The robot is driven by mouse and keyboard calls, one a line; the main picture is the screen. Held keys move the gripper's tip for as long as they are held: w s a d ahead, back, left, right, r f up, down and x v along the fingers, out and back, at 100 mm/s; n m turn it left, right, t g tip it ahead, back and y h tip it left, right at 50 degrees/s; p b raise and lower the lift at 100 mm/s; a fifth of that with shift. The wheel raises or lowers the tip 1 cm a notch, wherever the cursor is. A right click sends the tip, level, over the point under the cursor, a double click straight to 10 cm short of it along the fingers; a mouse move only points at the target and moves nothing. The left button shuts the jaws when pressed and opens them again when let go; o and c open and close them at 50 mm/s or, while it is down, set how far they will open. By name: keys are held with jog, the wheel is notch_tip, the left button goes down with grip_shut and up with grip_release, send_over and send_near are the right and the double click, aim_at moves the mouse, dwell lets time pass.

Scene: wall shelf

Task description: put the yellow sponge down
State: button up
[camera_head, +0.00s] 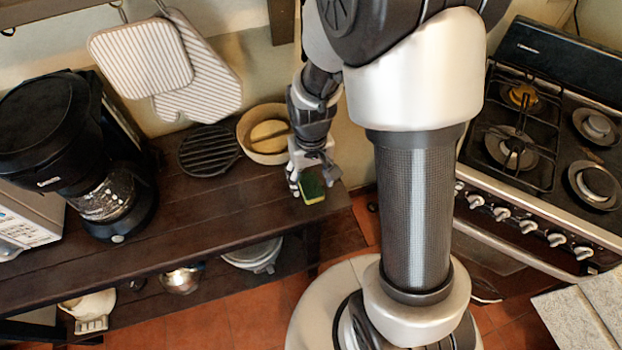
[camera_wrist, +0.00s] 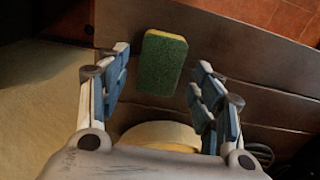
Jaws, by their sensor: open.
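The yellow sponge (camera_head: 313,190) has a green scouring face and a yellow edge. It is at the right end of the dark wooden shelf (camera_head: 215,215), under my gripper (camera_head: 312,184). In the wrist view the sponge (camera_wrist: 161,64) lies ahead of and between the spread fingers of my gripper (camera_wrist: 160,88), with its green side showing. A gap shows on both sides of it, and neither finger appears to touch it. My gripper is open. The sponge seems to rest on the wood near the edge, though its underside is hidden.
A round bowl (camera_head: 246,133) stands just behind my gripper, with a dark round grate (camera_head: 208,149) to its left. A coffee maker (camera_head: 95,150) stands farther left. The stove (camera_head: 540,150) is to the right. Bare shelf lies in front of the grate.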

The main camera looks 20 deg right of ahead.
notch_tip(320, 180, up, 10)
jog(key=p, duration=0.3)
notch_tip(320, 180, up, 10)
jog(key=t, duration=0.2)
send_over(311, 185)
jog(key=s, duration=0.5)
jog(key=s+r+t, duration=0.2)
jog(key=s+r, duration=0.5)
jog(key=s, duration=0.3)
jog(key=shift+r+t, duration=0.15)
jog(key=shift+t, duration=0.15)
jog(key=shift+o, duration=0.6)
